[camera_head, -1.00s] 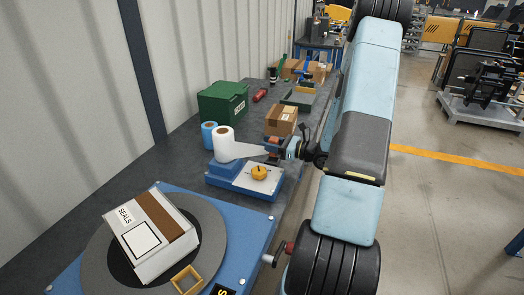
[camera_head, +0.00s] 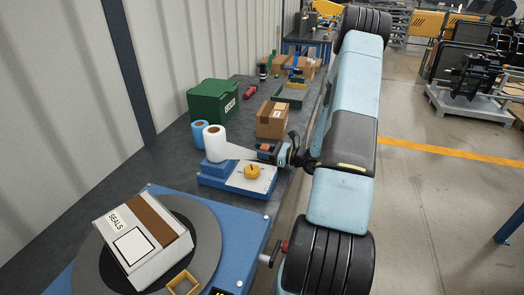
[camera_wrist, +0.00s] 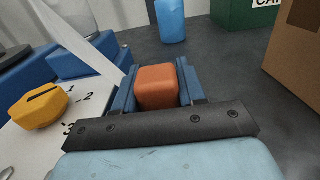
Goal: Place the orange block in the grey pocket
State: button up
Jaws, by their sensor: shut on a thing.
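The orange block (camera_wrist: 157,86) sits between the two blue fingers of my gripper (camera_wrist: 156,82) in the wrist view. The gripper is shut on it. In the head view my gripper (camera_head: 267,150) is over the bench, just behind the white-topped blue unit with the yellow knob and in front of a cardboard box. A small part of the orange block (camera_head: 265,147) shows there. I cannot make out a grey pocket for certain. A square yellow-rimmed frame (camera_head: 184,282) lies on the grey turntable (camera_head: 207,245) at the front.
A white roll (camera_head: 214,143) stands beside the blue unit (camera_head: 236,184) and its yellow knob (camera_head: 252,171). A cardboard box (camera_head: 272,119) and a green box (camera_head: 212,100) stand behind. The SEALS box (camera_head: 143,240) covers much of the turntable. A tray (camera_head: 289,92) is farther back.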

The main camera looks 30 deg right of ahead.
jog(key=o, duration=1.1)
jog(key=shift+f, duration=0.1)
jog(key=shift+c, duration=0.2)
